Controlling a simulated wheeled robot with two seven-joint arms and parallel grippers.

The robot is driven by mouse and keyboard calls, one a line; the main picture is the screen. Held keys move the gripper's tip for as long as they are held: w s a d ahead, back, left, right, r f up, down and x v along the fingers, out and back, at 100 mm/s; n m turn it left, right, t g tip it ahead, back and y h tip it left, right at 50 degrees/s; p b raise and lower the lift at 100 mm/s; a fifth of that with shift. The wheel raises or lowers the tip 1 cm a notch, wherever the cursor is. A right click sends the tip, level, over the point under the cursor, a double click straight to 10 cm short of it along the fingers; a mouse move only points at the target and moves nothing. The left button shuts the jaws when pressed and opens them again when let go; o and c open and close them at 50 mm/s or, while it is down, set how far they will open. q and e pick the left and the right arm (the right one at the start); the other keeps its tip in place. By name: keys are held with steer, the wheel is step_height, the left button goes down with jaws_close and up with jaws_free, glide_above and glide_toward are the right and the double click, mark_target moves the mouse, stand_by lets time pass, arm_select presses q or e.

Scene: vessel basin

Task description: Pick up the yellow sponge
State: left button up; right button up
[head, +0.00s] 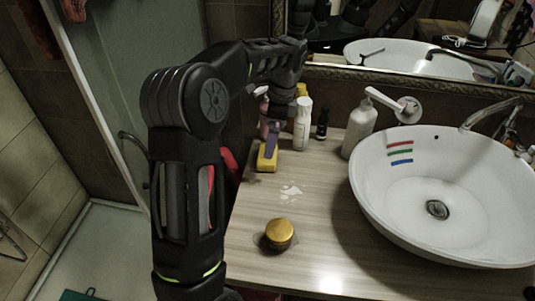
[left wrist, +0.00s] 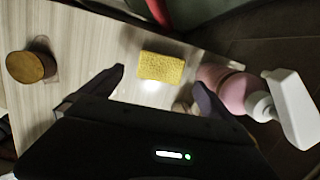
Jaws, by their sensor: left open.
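The yellow sponge (head: 267,157) lies flat on the wooden counter near its back left edge in the head view. In the left wrist view the sponge (left wrist: 161,67) sits ahead of and between my two finger tips, with visible counter around it. My left gripper (left wrist: 160,80) is open, and nothing is between its fingers. I cannot tell the exact gap. My right gripper is not in view.
A pink bottle (left wrist: 222,88) with a white pump stands close to one finger. White bottles (head: 302,124) (head: 359,128) stand at the back. A gold-lidded jar (head: 279,234) stands at the front, and a white basin (head: 450,190) fills the right. The counter between is clear.

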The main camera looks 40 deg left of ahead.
arm_select(q)
steer(key=shift+a+f, duration=0.2)
steer(key=shift+f, duration=1.15)
steer(key=shift+f, duration=0.1)
steer(key=shift+s+f+p, duration=0.1)
steer(key=shift+f+p, duration=0.25)
steer(key=shift+p, duration=0.05)
steer(key=f, duration=0.3)
steer(key=f+p, duration=0.1)
steer(key=shift+s+a+f, duration=0.1)
steer(key=shift+a+f, duration=0.05)
steer(key=shift+a, duration=0.15)
steer(key=shift+c, duration=0.6)
steer(key=c, duration=1.1)
step_height(320, 180, up, 10)
steer(key=shift+r+b, duration=0.1)
steer(key=shift+b, duration=0.6)
